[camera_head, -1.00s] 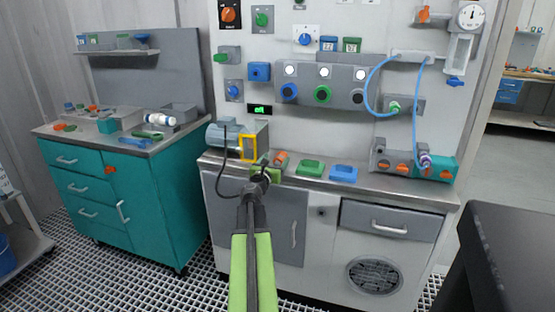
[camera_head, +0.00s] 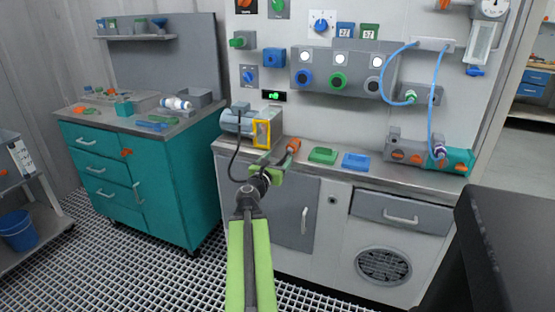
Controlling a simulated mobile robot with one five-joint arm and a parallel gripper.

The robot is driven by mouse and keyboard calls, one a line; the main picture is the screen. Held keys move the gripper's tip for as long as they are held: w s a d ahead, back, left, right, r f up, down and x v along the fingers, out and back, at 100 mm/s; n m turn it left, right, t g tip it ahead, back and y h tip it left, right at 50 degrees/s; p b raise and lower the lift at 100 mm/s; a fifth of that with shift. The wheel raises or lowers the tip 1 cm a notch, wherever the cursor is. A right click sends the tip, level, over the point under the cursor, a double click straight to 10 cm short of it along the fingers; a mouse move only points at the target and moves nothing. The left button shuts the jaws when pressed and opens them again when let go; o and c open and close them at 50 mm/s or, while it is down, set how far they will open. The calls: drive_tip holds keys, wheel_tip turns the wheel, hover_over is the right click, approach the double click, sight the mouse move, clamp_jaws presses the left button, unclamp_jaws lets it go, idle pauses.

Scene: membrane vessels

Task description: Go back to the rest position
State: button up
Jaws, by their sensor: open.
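My green and black arm reaches up from the bottom middle of the head view. My gripper (camera_head: 272,170) is small at its far end, in front of the counter's front edge, below the grey cylinder device with a yellow frame (camera_head: 262,134). The jaws are open, and I see nothing held in them. An orange piece (camera_head: 293,147) shows just past the gripper on the counter; I cannot tell whether they touch.
A green block (camera_head: 323,155) and a blue block (camera_head: 356,161) lie on the steel counter (camera_head: 330,172). A teal cabinet (camera_head: 165,180) stands left, a dark box-like surface (camera_head: 510,240) at the lower right. Grating floor (camera_head: 120,270) is open at lower left.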

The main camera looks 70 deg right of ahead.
drive_tip(key=shift+s+d, duration=0.15)
drive_tip(key=shift+s, duration=0.15)
